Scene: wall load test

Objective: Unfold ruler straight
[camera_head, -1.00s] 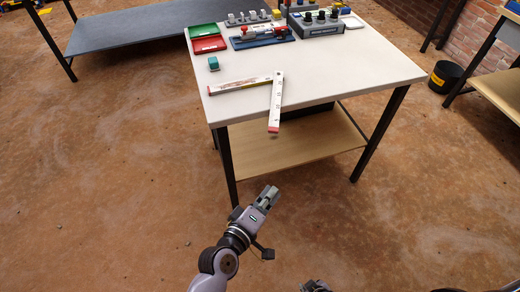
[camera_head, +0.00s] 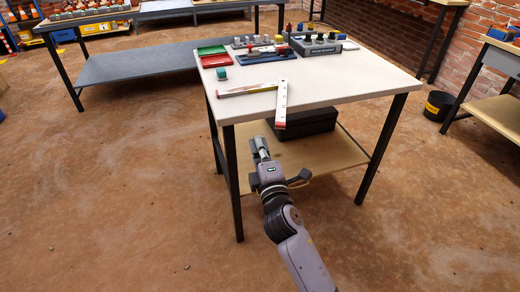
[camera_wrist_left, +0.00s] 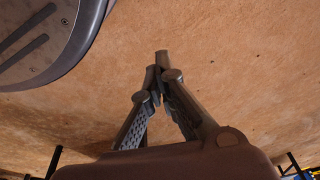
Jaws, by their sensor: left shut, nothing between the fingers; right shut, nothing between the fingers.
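The folding ruler (camera_head: 248,90) lies on the white tabletop (camera_head: 340,88) near its front edge. It is bent at roughly a right angle. One white section with a reddish edge runs left along the table; the other points toward me, and its end sticks out past the front edge. My right gripper (camera_head: 262,146) is shut and empty, in front of the table and lower in the picture than the ruler, apart from it. My left gripper (camera_wrist_left: 163,70) shows only in the left wrist view, shut and empty above the brown floor.
A black case (camera_head: 303,122) lies on the lower shelf. The tabletop's right side is clear.

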